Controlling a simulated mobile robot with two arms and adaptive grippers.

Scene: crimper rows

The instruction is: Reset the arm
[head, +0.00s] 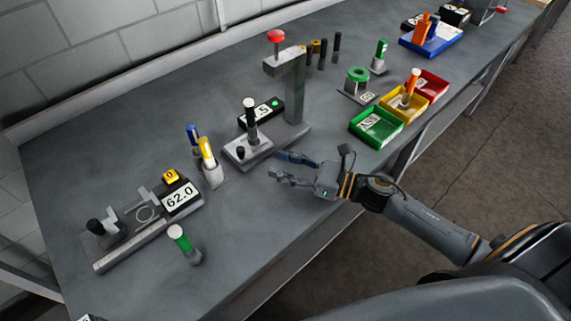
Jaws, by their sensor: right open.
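My right gripper (287,167) is over the front part of the grey workbench (240,230), its arm coming in from the lower right. Its fingers are open, point left, and hold nothing. My left gripper is not in view.
A gauge reading 62.0 (180,197) and a green cylinder with a white top (184,244) are at left. Green (376,139), yellow and red trays line the right front edge. A blue tray (432,48) is farther back.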

